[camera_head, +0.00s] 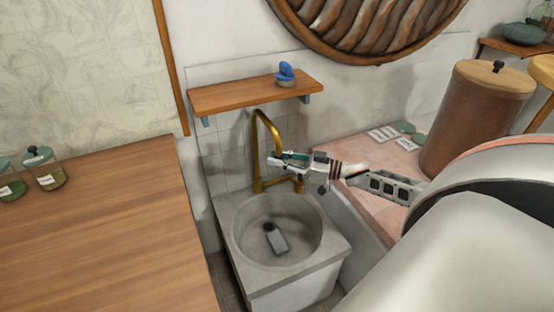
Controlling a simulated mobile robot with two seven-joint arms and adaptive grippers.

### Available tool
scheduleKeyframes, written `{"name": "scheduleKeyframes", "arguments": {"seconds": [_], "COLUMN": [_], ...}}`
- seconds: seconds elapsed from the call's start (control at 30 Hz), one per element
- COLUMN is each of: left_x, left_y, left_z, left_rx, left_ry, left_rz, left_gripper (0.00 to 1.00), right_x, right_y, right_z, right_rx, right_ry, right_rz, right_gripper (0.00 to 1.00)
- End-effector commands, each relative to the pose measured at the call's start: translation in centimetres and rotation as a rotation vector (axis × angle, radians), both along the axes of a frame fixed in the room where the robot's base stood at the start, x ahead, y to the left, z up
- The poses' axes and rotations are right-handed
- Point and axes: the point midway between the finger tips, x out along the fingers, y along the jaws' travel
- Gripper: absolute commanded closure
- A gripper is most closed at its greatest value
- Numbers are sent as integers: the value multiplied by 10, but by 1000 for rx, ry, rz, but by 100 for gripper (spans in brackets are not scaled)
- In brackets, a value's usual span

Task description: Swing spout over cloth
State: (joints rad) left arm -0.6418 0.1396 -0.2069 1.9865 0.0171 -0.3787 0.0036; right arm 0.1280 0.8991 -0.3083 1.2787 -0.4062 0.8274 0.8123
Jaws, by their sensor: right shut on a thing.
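The brass spout (257,143) rises from the back of the stone sink and arches over to the right. My right gripper (277,160) comes in from the right and is shut on the spout near its downturned end; its fingers partly hide that end. A small grey item with a dark end (277,241) lies in the basin, below and in front of the gripper. It may be the cloth, but I cannot tell for sure. My left gripper is not in view.
The round sink basin (243,238) is otherwise empty. A wooden shelf (233,95) with a blue object (286,73) hangs above the spout. A wooden counter (110,235) with jars (45,168) is at left. A large brown canister (470,120) stands on the pink tiled ledge (376,150) at right.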

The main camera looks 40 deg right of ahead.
Motion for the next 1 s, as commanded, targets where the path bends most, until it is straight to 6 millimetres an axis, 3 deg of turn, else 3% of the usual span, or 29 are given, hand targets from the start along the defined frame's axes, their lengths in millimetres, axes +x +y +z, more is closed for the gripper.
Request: {"name": "scheduleKeyframes", "arguments": {"seconds": [0.07, 0.1, 0.17, 0.57, 1.0], "left_x": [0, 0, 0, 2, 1], "left_y": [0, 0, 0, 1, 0], "left_z": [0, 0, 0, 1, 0], "left_rx": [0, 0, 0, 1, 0], "left_ry": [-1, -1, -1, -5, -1], "left_rz": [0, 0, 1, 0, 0], "left_gripper": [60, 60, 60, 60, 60], "right_x": [1, 1, 1, -3, -63], "right_y": [-4, -4, -4, -4, -44], "right_z": [0, 0, 0, -1, -2], "right_rx": [-3, -4, -4, -2, -4], "right_ry": [1, 2, 2, 2, 6], "right_rz": [-8, -8, -7, -4, -5], "right_gripper": [100, 73, 63, 63, 63]}}
